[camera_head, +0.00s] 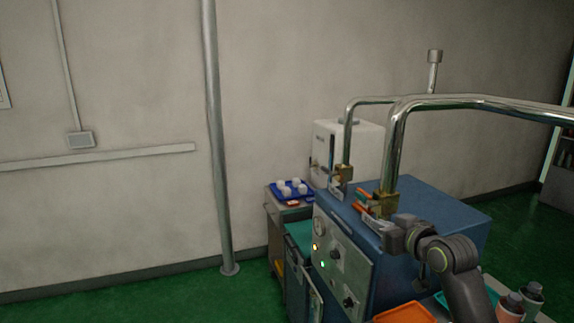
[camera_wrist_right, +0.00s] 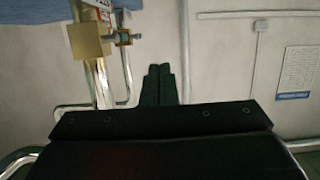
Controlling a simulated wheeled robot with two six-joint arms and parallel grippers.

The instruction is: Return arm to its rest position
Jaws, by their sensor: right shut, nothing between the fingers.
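My right arm comes in from the lower right in the head view. Its gripper (camera_head: 372,219) is beside the front upper edge of the blue machine (camera_head: 425,205), close to a brass valve (camera_head: 385,202) with an orange handle under a bent chrome pipe. I cannot tell whether it touches the machine. In the right wrist view the two dark fingers (camera_wrist_right: 159,84) are together, with nothing between them. A brass fitting (camera_wrist_right: 90,42) on a pipe shows up and left of them, apart from the fingertips in the picture. My left gripper is not in view.
A second chrome pipe and valve (camera_head: 342,174) stand further back. Beyond are a white cabinet (camera_head: 355,150) and a blue tray (camera_head: 284,188) with white cups. An orange tray (camera_head: 404,314) and bottles (camera_head: 531,297) are at the lower right. Green floor (camera_head: 150,300) is clear at left.

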